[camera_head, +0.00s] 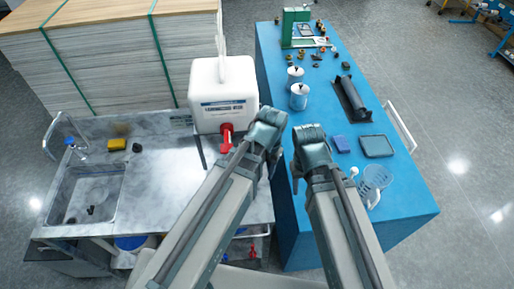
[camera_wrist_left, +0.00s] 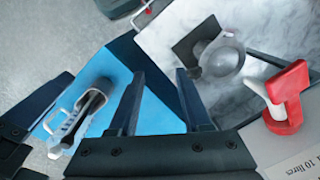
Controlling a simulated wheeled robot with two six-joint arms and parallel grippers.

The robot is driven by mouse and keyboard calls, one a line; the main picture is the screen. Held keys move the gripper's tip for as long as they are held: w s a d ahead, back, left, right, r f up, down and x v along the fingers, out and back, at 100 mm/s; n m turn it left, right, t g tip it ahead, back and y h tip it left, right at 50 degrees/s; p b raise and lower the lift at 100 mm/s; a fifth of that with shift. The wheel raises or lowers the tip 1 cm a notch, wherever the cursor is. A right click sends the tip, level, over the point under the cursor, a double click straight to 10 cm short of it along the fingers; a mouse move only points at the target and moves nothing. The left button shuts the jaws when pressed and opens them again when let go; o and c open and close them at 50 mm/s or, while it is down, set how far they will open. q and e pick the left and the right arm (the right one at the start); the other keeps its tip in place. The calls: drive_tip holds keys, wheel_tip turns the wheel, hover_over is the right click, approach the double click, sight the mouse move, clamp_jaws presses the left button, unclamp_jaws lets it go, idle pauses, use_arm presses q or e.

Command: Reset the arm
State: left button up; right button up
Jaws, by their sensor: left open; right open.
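My right gripper (camera_head: 297,172) is over the left edge of the blue table (camera_head: 400,215) in the head view, open and holding nothing that I can see. My left gripper (camera_wrist_left: 158,98) shows in the left wrist view with its two dark fingers apart and nothing between them. In the head view the left arm's end is just right of the white canister with the red tap (camera_head: 226,138), and its fingers are mostly hidden. The red tap also shows at the right of the left wrist view (camera_wrist_left: 287,92).
The white canister (camera_head: 222,85) stands on the marble counter (camera_head: 165,165) beside a sink (camera_head: 85,195). The blue table holds two cans (camera_head: 299,96), a dark roller (camera_head: 352,98), a tray (camera_head: 377,146) and clear plastic ware (camera_head: 376,178). Stacked boards (camera_head: 110,55) stand behind the counter.

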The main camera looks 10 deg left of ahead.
use_arm(q)
drive_tip(key=s, duration=0.2)
drive_tip(key=s+d, duration=0.1)
drive_tip(key=s, duration=0.1)
drive_tip(key=shift+f, duration=0.1)
wheel_tip(320, 180, down, 17)
drive_tip(key=b, duration=1.7)
